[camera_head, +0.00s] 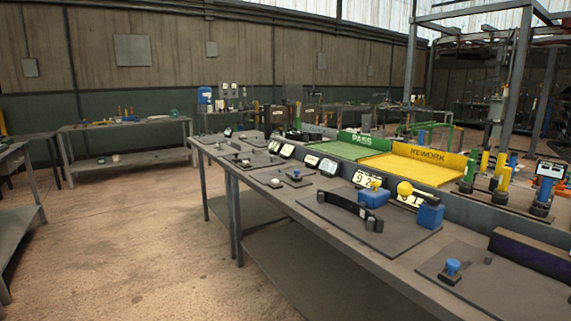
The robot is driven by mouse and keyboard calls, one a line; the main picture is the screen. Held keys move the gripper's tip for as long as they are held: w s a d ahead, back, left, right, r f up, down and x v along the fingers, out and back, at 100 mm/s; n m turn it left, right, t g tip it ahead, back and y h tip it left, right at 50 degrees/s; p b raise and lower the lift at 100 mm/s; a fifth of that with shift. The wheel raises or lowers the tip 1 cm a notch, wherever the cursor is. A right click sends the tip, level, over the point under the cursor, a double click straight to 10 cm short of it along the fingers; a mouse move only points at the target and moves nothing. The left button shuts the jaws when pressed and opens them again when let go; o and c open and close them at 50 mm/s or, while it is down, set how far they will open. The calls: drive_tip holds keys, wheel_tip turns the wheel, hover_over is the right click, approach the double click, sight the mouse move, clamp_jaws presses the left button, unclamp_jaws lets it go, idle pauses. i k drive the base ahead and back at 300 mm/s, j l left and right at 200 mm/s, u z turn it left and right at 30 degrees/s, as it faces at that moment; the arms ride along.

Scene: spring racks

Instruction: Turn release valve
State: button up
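No part is plainly marked as the release valve, and I cannot tell which one it is. A small blue knob (453,267) stands upright on a dark plate (490,286) at the near right end of the long workbench. Farther left, another dark plate (330,208) carries a curved black bar (345,207), a blue block (373,197) with a small yellow top, a round yellow knob (404,188) and a second blue block (431,215). My gripper is not in view.
The long grey workbench (265,192) runs away to the back left. A green PASS tray (345,150) and a yellow REWORK tray (415,170) lie behind it. Blue and yellow cylinders (500,177) stand at right. The floor (140,230) to the left is clear.

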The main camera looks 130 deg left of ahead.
sight(375, 184)
drive_tip(key=k+j+u, duration=0.15)
drive_tip(key=u, duration=1.85)
drive_tip(key=j+u, duration=0.85)
drive_tip(key=i+j+u, duration=0.15)
drive_tip(key=u, duration=0.3)
drive_tip(key=i+j+u, duration=0.15)
drive_tip(key=j+u, duration=0.3)
drive_tip(key=i+j+u, duration=0.3)
drive_tip(key=i+j, duration=0.75)
drive_tip(key=i, duration=0.1)
